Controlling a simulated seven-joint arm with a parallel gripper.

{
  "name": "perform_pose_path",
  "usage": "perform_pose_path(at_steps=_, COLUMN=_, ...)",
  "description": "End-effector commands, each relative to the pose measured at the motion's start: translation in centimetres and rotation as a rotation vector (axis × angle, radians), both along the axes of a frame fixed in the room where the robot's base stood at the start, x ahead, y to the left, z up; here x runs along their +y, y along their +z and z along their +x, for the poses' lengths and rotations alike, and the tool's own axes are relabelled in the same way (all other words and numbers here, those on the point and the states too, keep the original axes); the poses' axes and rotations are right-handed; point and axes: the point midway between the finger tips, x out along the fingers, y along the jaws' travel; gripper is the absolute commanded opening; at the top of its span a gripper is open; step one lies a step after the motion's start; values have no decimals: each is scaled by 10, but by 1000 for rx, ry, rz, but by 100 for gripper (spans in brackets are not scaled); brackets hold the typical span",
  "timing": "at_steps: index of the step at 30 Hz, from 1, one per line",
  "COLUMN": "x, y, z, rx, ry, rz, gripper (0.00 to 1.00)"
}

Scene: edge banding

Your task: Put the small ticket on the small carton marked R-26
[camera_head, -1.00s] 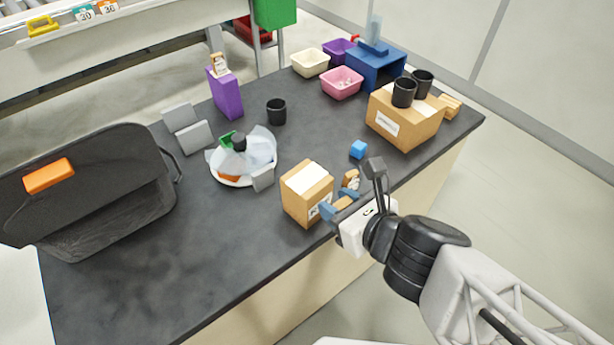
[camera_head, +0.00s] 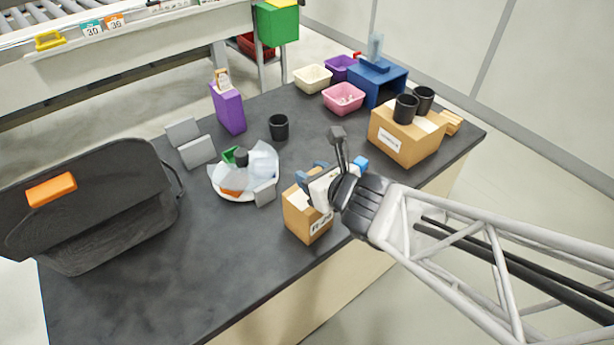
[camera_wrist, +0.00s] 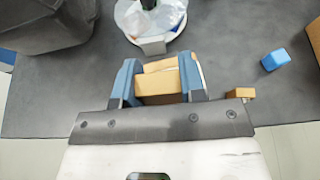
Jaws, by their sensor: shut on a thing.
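The small carton (camera_head: 303,222) is a brown box near the front edge of the table, with a white label on its front face. The label's text is only partly readable, beginning with R. My gripper (camera_wrist: 158,72) has its blue fingers shut on a small tan piece (camera_wrist: 158,86), which I take to be the small ticket. In the head view my gripper (camera_head: 312,177) is over the carton's top, and the held piece is hidden there. In the wrist view part of the carton (camera_wrist: 190,78) shows behind the piece; I cannot tell whether they touch.
A white bowl (camera_head: 222,188) of mixed items stands left of the carton. A blue cube (camera_head: 361,164) lies to its right. A larger carton (camera_head: 402,143) bearing black cups (camera_head: 405,109) stands farther right. A dark bag (camera_head: 110,215) fills the left side. The front left tabletop is clear.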

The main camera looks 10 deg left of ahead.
Motion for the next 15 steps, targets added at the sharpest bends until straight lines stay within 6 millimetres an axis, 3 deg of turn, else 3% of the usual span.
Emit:
perform_pose_path(at_steps=6, x=13, y=-3, z=23, rx=1, ry=0, rz=0, gripper=15)
perform_pose_path(at_steps=15, x=15, y=-3, z=27, rx=0, ry=0, rz=0, gripper=15)
